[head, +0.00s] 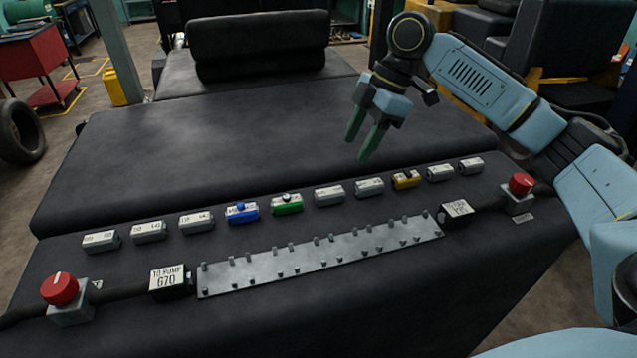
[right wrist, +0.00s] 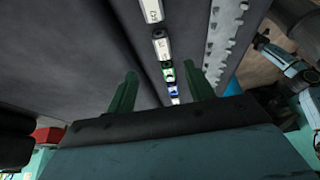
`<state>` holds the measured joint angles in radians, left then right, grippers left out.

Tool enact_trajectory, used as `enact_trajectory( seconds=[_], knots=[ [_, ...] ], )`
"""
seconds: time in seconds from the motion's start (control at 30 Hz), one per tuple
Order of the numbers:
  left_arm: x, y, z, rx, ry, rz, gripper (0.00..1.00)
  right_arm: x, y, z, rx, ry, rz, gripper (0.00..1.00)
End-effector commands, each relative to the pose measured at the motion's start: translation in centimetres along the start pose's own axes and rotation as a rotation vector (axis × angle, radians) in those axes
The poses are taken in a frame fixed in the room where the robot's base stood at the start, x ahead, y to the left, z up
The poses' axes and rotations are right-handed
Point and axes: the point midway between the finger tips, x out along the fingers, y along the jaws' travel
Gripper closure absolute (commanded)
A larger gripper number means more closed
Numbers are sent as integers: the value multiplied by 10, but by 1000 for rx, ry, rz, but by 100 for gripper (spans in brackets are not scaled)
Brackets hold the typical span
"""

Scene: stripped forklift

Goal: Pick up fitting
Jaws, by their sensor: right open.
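A row of small block fittings lies on the dark surface in the head view. Several are grey, such as the grey fitting (head: 329,194) near the middle. One is a blue fitting (head: 242,212), one a green fitting (head: 287,204) and one a yellow fitting (head: 406,180). My right gripper (head: 361,146) is open and empty, above the dark surface behind the row. In the right wrist view the green fitting (right wrist: 168,73) and the blue fitting (right wrist: 172,90) show between the two green fingers, farther off. My left gripper is not in view.
A metal strip with several pegs (head: 320,256) lies in front of the row. Labelled blocks stand at its ends, the left one (head: 172,281) reading "TO PUMP 670". Red knobs sit at the left (head: 60,290) and right (head: 521,184). A black seat cushion (head: 258,45) stands behind.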

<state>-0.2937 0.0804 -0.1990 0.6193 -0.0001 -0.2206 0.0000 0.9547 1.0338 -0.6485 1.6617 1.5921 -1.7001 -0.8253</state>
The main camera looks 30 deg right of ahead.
Motion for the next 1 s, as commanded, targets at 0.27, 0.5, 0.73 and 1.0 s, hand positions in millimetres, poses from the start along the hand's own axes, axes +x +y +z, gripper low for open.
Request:
enact_trajectory(
  seconds=[0.27,0.5,0.73,1.0],
  knots=[
    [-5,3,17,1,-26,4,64,52,0,-1,0,0,-2,47],
    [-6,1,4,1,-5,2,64,71,0,-2,-1,0,-1,47],
    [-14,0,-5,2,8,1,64,103,1,-10,0,0,-3,47],
    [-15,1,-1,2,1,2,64,120,1,-8,-1,0,1,47]
  ],
)
